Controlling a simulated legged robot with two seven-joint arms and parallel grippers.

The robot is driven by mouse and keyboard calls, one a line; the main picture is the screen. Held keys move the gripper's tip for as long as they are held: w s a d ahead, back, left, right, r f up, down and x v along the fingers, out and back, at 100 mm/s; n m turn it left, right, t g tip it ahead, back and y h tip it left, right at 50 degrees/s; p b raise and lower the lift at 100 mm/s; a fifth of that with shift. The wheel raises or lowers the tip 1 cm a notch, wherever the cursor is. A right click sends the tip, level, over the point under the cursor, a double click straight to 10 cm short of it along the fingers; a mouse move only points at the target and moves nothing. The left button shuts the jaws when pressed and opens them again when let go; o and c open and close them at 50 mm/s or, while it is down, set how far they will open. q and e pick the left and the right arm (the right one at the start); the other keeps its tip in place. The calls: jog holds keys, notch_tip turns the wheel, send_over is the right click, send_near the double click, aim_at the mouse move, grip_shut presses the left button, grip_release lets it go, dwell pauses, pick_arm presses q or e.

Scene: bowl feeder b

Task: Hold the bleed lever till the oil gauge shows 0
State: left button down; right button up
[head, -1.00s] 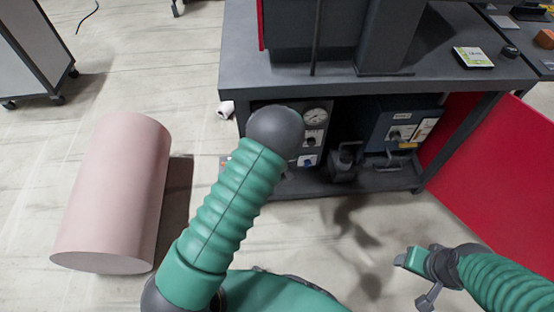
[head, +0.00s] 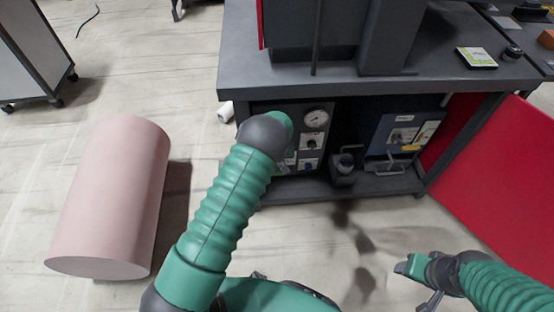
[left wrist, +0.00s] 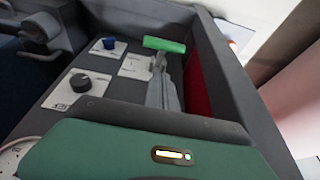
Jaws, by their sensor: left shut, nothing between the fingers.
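The oil gauge (head: 316,117) is a round white dial on the panel under the bench; its reading is too small to tell. Part of a white dial shows at the lower left of the left wrist view (left wrist: 10,160). The bleed lever (left wrist: 165,45) has a green crossbar handle and stands at the panel's right side in that view. My left gripper (left wrist: 162,72) is shut and empty, its grey fingertips close to the handle; contact cannot be told. In the head view my wrist hides its fingers and the lever. My right gripper (head: 410,266) is low at the right, away from the panel.
The panel carries a black knob (left wrist: 80,82) and a blue knob (left wrist: 109,43). A blue-fronted unit (head: 400,135) stands to its right on the shelf. A pink cylinder (head: 115,195) lies on the floor at left. A red panel (head: 490,190) stands at right.

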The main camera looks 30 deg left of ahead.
aim_at(277, 173)
pick_arm(q)
jog(key=f, duration=0.1)
jog(key=f+b, duration=0.1)
jog(key=f, duration=0.1)
jog(key=s+f, duration=0.1)
jog(key=shift+d+f+b, duration=0.25)
jog(key=shift+d+b, duration=0.1)
jog(key=shift+s, duration=0.15)
jog(key=t, duration=0.1)
jog(key=s+d+f+t+y, duration=0.1)
jog(key=shift+s+f+t+y, duration=0.15)
jog(key=shift+f+t+y, duration=0.1)
jog(key=shift+t+y, duration=0.05)
notch_tip(277, 173, down, 15)
jog(key=s+t+y+b, duration=0.1)
jog(key=t+b, duration=0.4)
jog(key=b, duration=0.5)
jog(key=shift+s+d+r+y+b, duration=0.15)
jog(key=shift+s+d+y+b, duration=0.3)
jog(key=shift+y, duration=0.45)
